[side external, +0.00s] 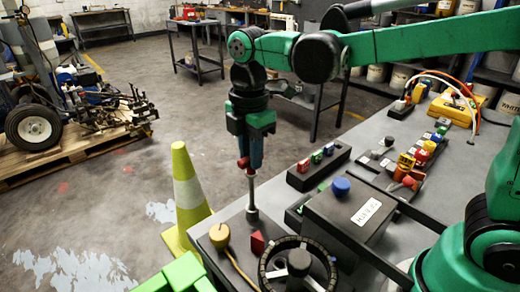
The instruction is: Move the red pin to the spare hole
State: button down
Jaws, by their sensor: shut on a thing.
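My gripper (246,160) points straight down over the near left part of the bench and is shut on the red pin (243,163). Only a bit of the pin's red head shows at the fingers. Below it a grey metal shaft (252,190) runs down to a thicker foot (252,215), at or just above the dark plate; I cannot tell if it touches or sits in a hole. I cannot make out the spare hole.
A dark box with a blue knob (341,187) stands to the right. A yellow-green cone (187,190) stands left of the bench.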

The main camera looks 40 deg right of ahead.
jog(key=shift+f, duration=1.1)
jog(key=shift+c, duration=1.7)
grip_release()
jog(key=shift+r, duration=3.45)
jog(key=s+d+f+m+t, duration=0.5)
jog(key=s+d+m+t, duration=0.1)
jog(key=m, duration=1.2)
jog(key=shift+s+d+f+t, duration=0.15)
jog(key=shift+d+f+t, duration=0.2)
jog(key=shift+d+t, duration=0.35)
